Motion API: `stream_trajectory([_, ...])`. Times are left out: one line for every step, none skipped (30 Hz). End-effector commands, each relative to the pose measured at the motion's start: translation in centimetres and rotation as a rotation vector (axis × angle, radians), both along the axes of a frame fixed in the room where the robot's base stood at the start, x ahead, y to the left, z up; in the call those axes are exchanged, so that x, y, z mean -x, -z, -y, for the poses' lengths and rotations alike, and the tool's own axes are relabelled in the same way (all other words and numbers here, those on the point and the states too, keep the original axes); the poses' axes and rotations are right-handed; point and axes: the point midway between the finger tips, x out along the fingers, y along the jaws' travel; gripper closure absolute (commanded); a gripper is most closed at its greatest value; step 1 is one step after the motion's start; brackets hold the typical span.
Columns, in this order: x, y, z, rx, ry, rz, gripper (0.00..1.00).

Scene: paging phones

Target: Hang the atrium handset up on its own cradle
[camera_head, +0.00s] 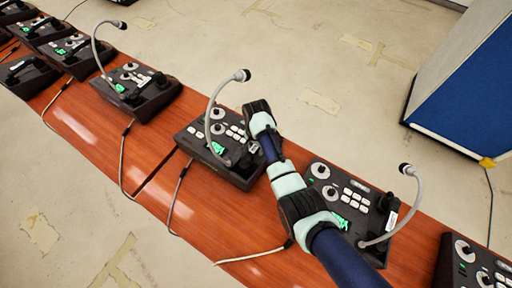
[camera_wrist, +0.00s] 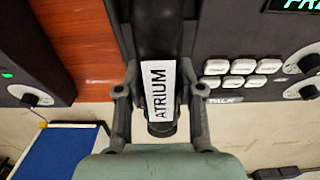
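The black atrium handset (camera_wrist: 158,122), with a white label reading ATRIUM, lies lengthwise between the two grey fingers of my gripper (camera_wrist: 158,78) in the wrist view. The fingers flank it closely on both sides and look shut on it. It looks nearer to the camera than the console buttons.
Another console (camera_head: 322,205) stands right of the middle one, with its own labelled handset (camera_head: 391,208) and a gooseneck microphone (camera_head: 417,190). More consoles line the wooden table (camera_head: 90,125). Cables cross its near edge. A blue-sided cabinet (camera_head: 470,95) stands beyond on the floor.

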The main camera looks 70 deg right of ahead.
Motion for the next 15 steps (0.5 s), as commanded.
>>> stream_trajectory([0.0,0.0,0.0,0.0,0.0,0.0,0.53])
stream_trajectory([0.0,0.0,0.0,0.0,0.0,0.0,0.48])
stream_trajectory([0.0,0.0,0.0,0.0,0.0,0.0,0.41])
stream_trajectory([0.0,0.0,0.0,0.0,0.0,0.0,0.39])
stream_trajectory([0.0,0.0,0.0,0.0,0.0,0.0,0.39])
stream_trajectory([0.0,0.0,0.0,0.0,0.0,0.0,0.39])
stream_trajectory([0.0,0.0,0.0,0.0,0.0,0.0,0.39])
stream_trajectory([0.0,0.0,0.0,0.0,0.0,0.0,0.39])
stream_trajectory([0.0,0.0,0.0,0.0,0.0,0.0,0.39])
stream_trajectory([0.0,0.0,0.0,0.0,0.0,0.0,0.39])
stream_trajectory([0.0,-0.1,0.0,0.0,0.0,0.0,0.39])
stream_trajectory([0.0,-0.2,0.0,0.0,0.0,0.0,0.39])
stream_trajectory([0.0,-0.4,0.0,0.0,0.0,0.0,0.39])
stream_trajectory([0.0,-0.7,0.0,0.0,0.0,0.0,0.39])
stream_trajectory([-0.1,-1.3,0.0,0.001,0.0,0.001,0.39])
